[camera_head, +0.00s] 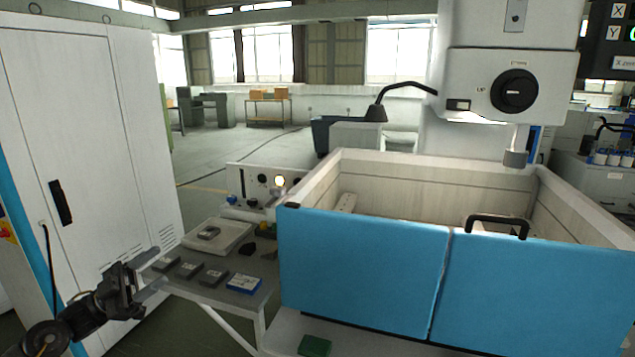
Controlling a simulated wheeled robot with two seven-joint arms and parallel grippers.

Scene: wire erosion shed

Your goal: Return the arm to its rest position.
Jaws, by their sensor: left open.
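My left gripper (150,272) comes in from the lower left of the head view. Its jaws are open, with nothing seen between them. It is beside the left edge of the small side table (262,296), near the several dark grey blocks there; whether it touches the table edge cannot be told. My right gripper is not in the view.
A white cabinet (95,150) stands close behind my left arm. The side table holds grey blocks (213,275), a blue block (244,284) and a control box (262,183). The machine's tank with blue doors (360,265) fills the right. Open floor lies beyond.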

